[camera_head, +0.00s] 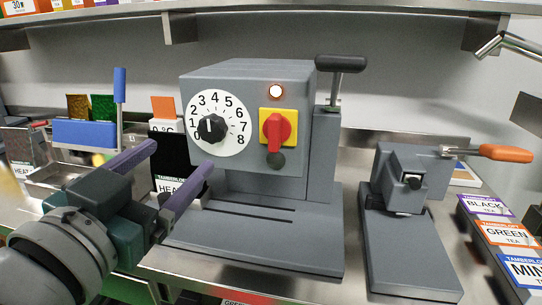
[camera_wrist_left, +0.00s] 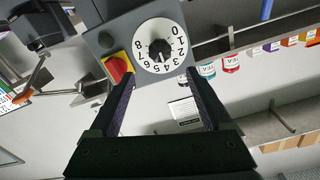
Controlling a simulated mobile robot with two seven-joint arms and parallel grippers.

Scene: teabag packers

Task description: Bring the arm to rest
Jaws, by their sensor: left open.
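My left gripper (camera_head: 168,172) comes in from the left in the head view, in front of and to the left of the grey sealing machine. Its two purple-lined fingers are apart with nothing between them. The left wrist view also shows the open fingers (camera_wrist_left: 158,100), with the machine's dial beyond them. The grey machine (camera_head: 240,190) has a white numbered dial (camera_head: 218,122), a red knob on a yellow plate (camera_head: 277,130), a lit lamp and a black-handled lever (camera_head: 340,64). My right gripper does not show in either view.
A smaller grey press (camera_head: 412,240) with an orange handle (camera_head: 505,153) stands at the right. Tea boxes (camera_head: 508,235) lie at the far right. A blue holder (camera_head: 84,132) and metal trays stand at the left. A shelf (camera_head: 120,14) runs above.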

